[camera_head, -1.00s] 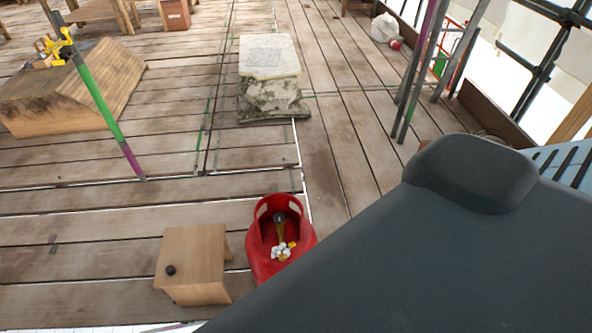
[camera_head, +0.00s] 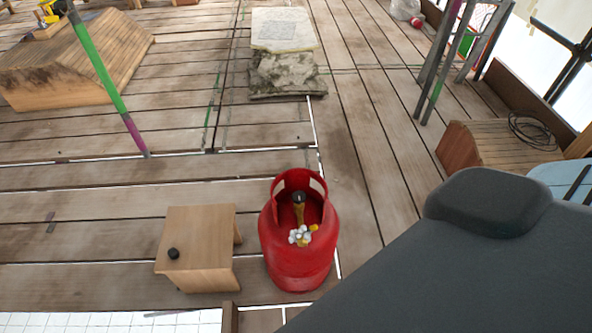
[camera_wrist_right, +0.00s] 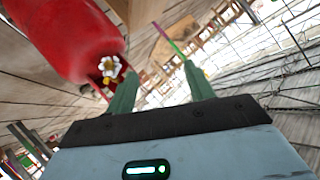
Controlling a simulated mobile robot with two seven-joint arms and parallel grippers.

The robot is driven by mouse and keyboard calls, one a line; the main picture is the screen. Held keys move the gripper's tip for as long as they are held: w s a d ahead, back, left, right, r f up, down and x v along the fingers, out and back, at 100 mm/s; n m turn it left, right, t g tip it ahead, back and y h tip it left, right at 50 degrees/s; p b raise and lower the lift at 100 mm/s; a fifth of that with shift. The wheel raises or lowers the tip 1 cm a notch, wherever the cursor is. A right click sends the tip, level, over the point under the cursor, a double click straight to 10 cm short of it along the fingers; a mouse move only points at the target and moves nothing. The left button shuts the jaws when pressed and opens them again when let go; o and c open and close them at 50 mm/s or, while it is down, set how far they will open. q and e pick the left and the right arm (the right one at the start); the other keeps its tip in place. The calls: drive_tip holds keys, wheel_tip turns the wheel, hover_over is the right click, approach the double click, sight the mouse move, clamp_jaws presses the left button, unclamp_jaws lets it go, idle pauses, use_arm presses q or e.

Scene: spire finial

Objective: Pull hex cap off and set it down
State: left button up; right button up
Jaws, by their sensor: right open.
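A red gas cylinder (camera_head: 297,262) stands upright on the planks in the head view. Inside its collar is a brass valve (camera_head: 299,215) with a small dark cap (camera_head: 298,197) at its end; its hex shape is too small to make out. A white handwheel (camera_head: 299,237) sits in front of the valve. In the right wrist view the cylinder (camera_wrist_right: 65,35) is at upper left, with the handwheel (camera_wrist_right: 110,67) near my left-hand finger. My right gripper (camera_wrist_right: 160,70) is open and empty, its green fingers apart. My left gripper is in neither view.
A small wooden stool (camera_head: 200,222) stands left of the cylinder, with a small black round piece (camera_head: 173,253) on its top. Stacked slabs (camera_head: 284,72) lie behind. Poles stand at left and right. My right arm covers the lower right.

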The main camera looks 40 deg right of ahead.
use_arm(q)
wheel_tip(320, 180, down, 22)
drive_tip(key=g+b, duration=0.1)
drive_tip(key=b, duration=2.2)
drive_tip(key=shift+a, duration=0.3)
use_arm(e)
drive_tip(key=w+d+f+m+t+h, duration=0.1)
drive_tip(key=w+d+f+m+h, duration=0.2)
drive_tip(key=w+f+m+h, duration=0.3)
drive_tip(key=w+d+f+m+t+h, duration=0.1)
drive_tip(key=w+d+f+m+h, duration=0.3)
drive_tip(key=m, duration=1)
drive_tip(key=w+f+h, duration=0.2)
drive_tip(key=w+f, duration=0.2)
drive_tip(key=shift+w+d+t, duration=0.2)
drive_tip(key=shift+w+t, duration=0.1)
drive_tip(key=shift+f, duration=0.1)
